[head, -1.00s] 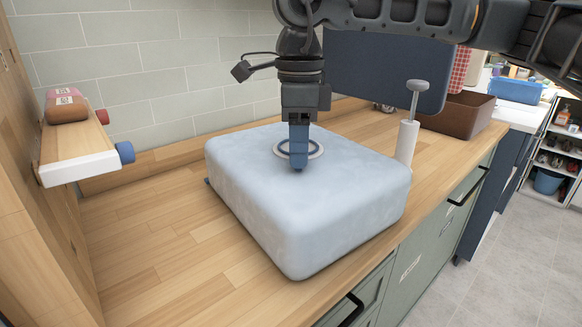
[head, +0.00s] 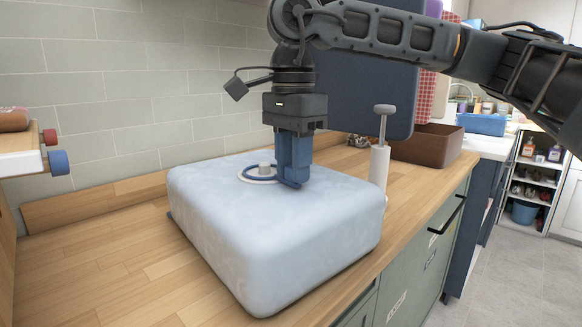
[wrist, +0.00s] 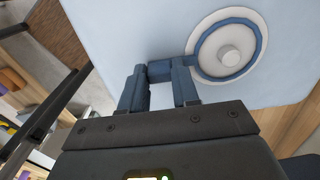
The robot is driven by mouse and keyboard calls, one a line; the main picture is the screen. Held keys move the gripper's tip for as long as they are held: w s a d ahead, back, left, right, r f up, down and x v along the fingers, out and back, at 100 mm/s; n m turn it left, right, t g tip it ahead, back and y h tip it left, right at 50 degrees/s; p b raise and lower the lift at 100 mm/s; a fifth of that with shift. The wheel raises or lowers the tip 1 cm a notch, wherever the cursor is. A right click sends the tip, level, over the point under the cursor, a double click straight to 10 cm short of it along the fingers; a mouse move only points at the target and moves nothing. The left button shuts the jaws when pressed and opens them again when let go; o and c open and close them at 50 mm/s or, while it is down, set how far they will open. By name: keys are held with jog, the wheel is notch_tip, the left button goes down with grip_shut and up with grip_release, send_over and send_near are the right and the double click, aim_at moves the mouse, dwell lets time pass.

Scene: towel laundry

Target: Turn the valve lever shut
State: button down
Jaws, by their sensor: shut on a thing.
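The valve is a white round plate (head: 262,181) with a blue ring and a pale central hub, set on top of a large pale blue padded block (head: 275,240). The wrist view shows the plate (wrist: 248,73) at upper right. The blue valve lever (wrist: 160,71) juts from the ring's edge to the left in that view. My gripper (head: 294,178) points down at the plate's right side, low over the block. In the wrist view my gripper (wrist: 160,84) has one blue finger on each side of the lever, closed on it. In the head view the fingers mostly hide the lever.
A white post with a grey T-top (head: 380,150) stands close to the block's right back corner. A brown box (head: 428,145) and a dark blue panel stand behind it. A small shelf (head: 22,164) is at left. The wooden counter (head: 120,262) is clear at front left.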

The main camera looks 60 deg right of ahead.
dwell(0.4)
jog(key=c, duration=0.8)
grip_release()
jog(key=shift+r, duration=0.1)
notch_tip(320, 180, up, 8)
jog(key=shift+f, duration=0.15)
